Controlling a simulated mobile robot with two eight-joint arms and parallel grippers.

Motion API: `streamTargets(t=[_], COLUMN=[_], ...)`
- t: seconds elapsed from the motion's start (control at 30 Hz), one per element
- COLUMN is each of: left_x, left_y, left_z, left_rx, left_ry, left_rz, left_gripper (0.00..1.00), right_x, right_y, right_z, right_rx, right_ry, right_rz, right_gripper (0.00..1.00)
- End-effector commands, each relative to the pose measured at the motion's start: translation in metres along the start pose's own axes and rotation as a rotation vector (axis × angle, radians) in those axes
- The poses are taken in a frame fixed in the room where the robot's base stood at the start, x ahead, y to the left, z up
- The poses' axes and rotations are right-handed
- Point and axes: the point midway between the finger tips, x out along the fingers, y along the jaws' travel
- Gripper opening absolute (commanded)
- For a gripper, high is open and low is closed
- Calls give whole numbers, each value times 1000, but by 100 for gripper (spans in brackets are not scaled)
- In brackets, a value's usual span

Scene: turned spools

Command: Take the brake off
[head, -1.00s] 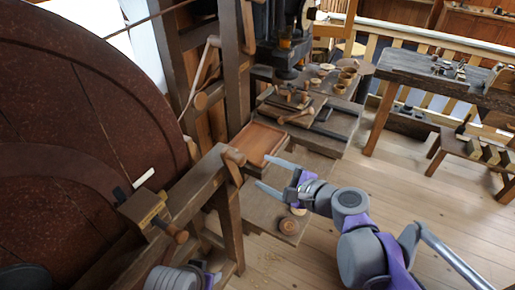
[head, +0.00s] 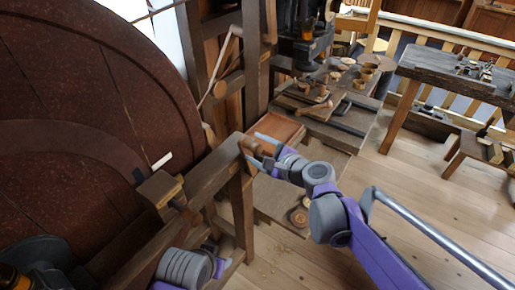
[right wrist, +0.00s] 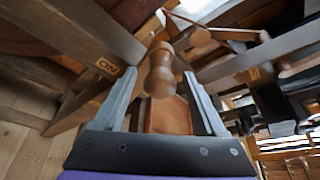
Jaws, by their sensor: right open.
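The brake handle is a turned wooden knob (head: 252,146) at the end of a timber beam beside the big dark wheel (head: 75,110). My right gripper (head: 258,147) is open with its fingers either side of this knob. In the right wrist view the knob (right wrist: 161,74) stands between the two spread grey fingers (right wrist: 165,95), and no grip on it shows. A small plate reading "ON" (right wrist: 107,67) is on the timber left of the knob. Another small plate (right wrist: 255,73) on the right timber is too small to read.
A wooden tray (head: 275,130) lies just behind the knob. A bench with turned pieces and tools (head: 325,105) stands beyond it. A block with a peg (head: 160,188) sits on the frame by the wheel. Open floor (head: 410,190) lies to the right.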

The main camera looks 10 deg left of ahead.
Motion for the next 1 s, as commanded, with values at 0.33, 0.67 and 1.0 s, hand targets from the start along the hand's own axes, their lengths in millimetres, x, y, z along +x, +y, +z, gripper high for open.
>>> streamTargets(t=[0.33, 0.67, 1.0], left_x=[0, 0, 0], left_y=[0, 0, 0], left_z=[0, 0, 0], left_rx=[0, 0, 0], left_ry=[0, 0, 0], left_rz=[0, 0, 0], left_gripper=[51, 51, 51], right_x=[0, 0, 0], right_y=[0, 0, 0], right_z=[0, 0, 0], right_rx=[0, -1, -1], right_ry=[0, 0, 0], right_rz=[1, 1, 1], right_gripper=[34, 0, 0])
